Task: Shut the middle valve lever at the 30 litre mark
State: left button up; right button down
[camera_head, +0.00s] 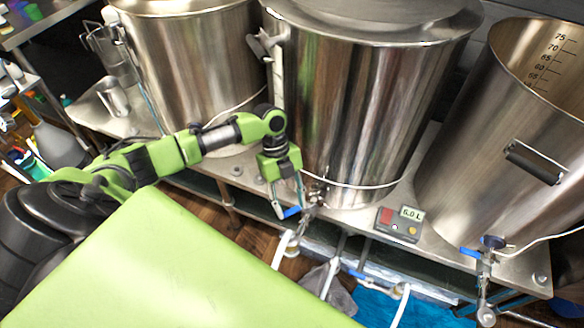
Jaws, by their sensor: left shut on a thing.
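My left gripper (286,205) reaches down in front of the middle steel kettle (362,110). Its fingers are shut on the blue lever (292,212) of the middle valve (312,196), low on that kettle's front. The fingers hide part of the lever, so its exact angle is hard to tell. A meter (399,223) on the bench to the right of the valve reads 6.0 L. It has a red panel and small buttons. My right gripper is not in view.
A second kettle (195,65) stands to the left. An open kettle (505,130) with a scale inside stands to the right, with its own blue-levered valve (472,253). White hoses (283,250) run below. A jug (110,52) and a metal cup (113,98) are at the left.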

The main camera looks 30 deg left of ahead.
pick_arm(q)
jog(key=shift+w, duration=0.1)
dwell(0.3)
jog(key=o, duration=1.6)
notch_tip(320, 180, up, 10)
jog(key=shift+r, duration=0.1)
jog(key=shift+c, duration=0.3)
